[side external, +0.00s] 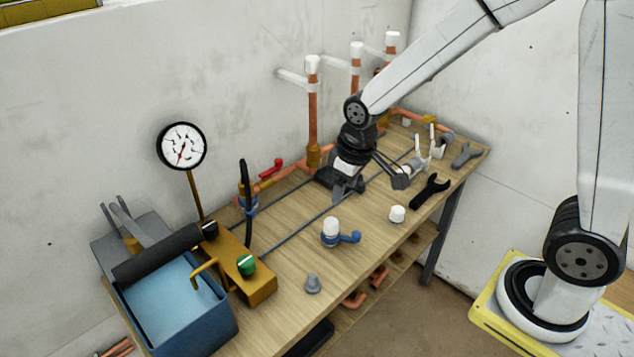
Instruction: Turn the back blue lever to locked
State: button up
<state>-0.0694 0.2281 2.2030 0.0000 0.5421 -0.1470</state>
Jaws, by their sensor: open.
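A blue fitting (250,203) sits at the back left of the bench, beside a black upright hose or handle; whether it carries a lever is too small to tell. A red lever (271,169) lies on the copper pipe by the wall. My gripper (371,190) is open and empty over the middle of the bench, to the right of the blue fittings and apart from them. It hides part of the bench and pipework behind it.
Copper risers (312,110) with white caps stand along the wall. A pressure gauge (181,146), brass block (245,268) and blue bin (185,305) fill the left end. A black wrench (430,190), white cap (397,214) and grey fitting (313,284) lie near the front edge.

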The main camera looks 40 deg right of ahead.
jog(key=w+a+n+g, duration=0.1)
jog(key=w+a+n, duration=0.3)
jog(key=w, duration=0.5)
jog(key=n+g, duration=0.1)
jog(key=n, duration=0.2)
send_over(250, 208)
jog(key=shift+a+f, duration=0.1)
jog(key=shift+f, duration=0.7)
jog(key=shift+f, duration=0.1)
jog(key=shift+f, duration=3.8)
grip_shut()
